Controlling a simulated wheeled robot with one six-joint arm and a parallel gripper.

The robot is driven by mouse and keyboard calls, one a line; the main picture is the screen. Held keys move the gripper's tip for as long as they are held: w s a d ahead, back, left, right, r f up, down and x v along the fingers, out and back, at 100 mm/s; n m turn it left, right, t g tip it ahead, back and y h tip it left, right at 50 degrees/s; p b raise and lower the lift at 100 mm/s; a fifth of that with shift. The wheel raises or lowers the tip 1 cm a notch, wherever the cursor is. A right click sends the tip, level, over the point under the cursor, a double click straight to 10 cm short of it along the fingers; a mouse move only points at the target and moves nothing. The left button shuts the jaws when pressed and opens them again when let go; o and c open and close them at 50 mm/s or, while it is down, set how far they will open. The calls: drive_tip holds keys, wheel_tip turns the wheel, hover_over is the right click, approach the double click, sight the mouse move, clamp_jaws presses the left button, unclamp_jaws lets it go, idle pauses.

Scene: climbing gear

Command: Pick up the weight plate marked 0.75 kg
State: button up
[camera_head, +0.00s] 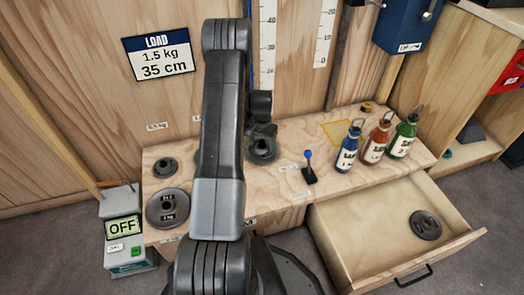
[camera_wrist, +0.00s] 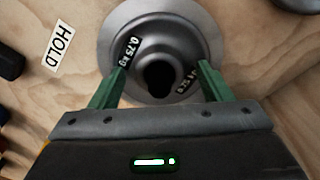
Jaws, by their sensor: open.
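The grey round weight plate marked 0.75 kg (camera_wrist: 160,22) lies on the wooden bench top, with a raised hub and a dark central hole. In the head view the plate (camera_head: 262,157) shows below my gripper (camera_head: 262,137), partly covered by it. In the wrist view my gripper (camera_wrist: 162,69) is open, with one green finger on each side of the hub and a clear gap to it. The fingertips overlap the plate in the picture; I cannot tell whether they touch it.
A small plate (camera_head: 165,168) and a larger plate (camera_head: 167,208) lie left on the bench. A blue-knobbed lever (camera_head: 308,167) and several bottles, including a blue one (camera_head: 347,150), stand to the right. An open drawer (camera_head: 345,258) holds another plate (camera_head: 425,225).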

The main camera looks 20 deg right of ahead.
clamp_jaws()
drive_tip(key=shift+r, duration=0.1)
